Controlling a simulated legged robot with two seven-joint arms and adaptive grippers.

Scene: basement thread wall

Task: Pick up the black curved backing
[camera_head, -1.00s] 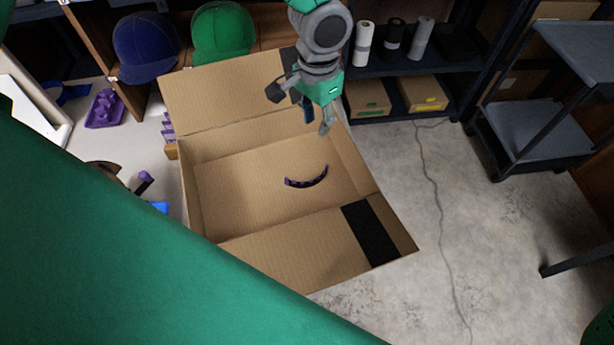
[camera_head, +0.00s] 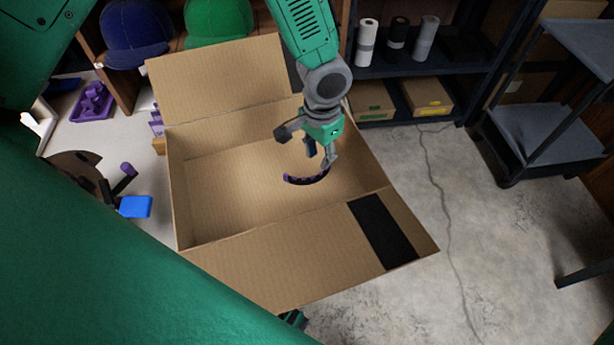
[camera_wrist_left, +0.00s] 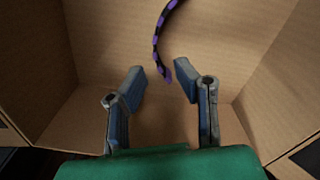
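The black curved backing (camera_head: 303,181), a thin arc with purple patches, lies on the floor of the open cardboard box (camera_head: 230,190). In the left wrist view the backing (camera_wrist_left: 157,38) runs down from the top edge, and its near end shows in the gap between my fingertips. My left gripper (camera_head: 321,158) is inside the box, just above the backing's right part. In the left wrist view its two blue-grey fingers (camera_wrist_left: 160,82) are apart with nothing clamped. I cannot tell whether they touch the backing.
Purple parts (camera_head: 93,102) and a blue block (camera_head: 135,206) lie on the white table at left. Caps (camera_head: 138,35) and shelves with rolls (camera_head: 367,42) stand behind. A grey cart (camera_head: 545,130) is at right. The concrete floor is clear.

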